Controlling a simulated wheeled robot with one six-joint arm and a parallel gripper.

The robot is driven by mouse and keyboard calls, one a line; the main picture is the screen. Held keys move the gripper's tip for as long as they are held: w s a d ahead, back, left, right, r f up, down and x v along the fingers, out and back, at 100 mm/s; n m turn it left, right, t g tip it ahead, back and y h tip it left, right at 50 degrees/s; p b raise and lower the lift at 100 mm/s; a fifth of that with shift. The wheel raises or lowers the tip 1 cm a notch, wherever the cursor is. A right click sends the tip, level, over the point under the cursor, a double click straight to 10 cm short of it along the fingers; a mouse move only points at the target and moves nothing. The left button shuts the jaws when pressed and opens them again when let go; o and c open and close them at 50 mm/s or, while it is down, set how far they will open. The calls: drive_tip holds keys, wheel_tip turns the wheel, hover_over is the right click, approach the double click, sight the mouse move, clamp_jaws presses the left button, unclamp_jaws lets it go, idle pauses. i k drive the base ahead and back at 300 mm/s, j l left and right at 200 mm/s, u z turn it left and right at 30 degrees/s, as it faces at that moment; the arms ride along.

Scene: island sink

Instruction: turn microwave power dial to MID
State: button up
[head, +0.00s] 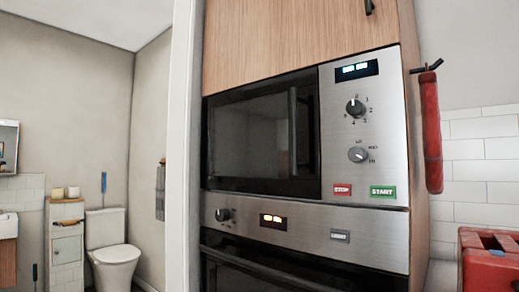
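The microwave (262,135) is built into a wood cabinet, its dark door closed. Its steel control panel (388,130) is on the right side. The lower, grey dial (357,154) has small labels above it and to its right; the one at upper right seems to read MID. Its pointer is too small to read with certainty. Above it is a black dial (355,107) with numbers around it, its white mark pointing roughly up. My gripper is not in view.
A red STOP button (342,189) and green START button (382,191) sit below the dials. An oven (300,232) with its own knob (222,214) is underneath. A red hanging object (431,132) and a red box-like object (488,258) are at right. A toilet (112,250) stands far left.

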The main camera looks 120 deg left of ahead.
sight(358, 154)
drive_tip(key=u, duration=3.35)
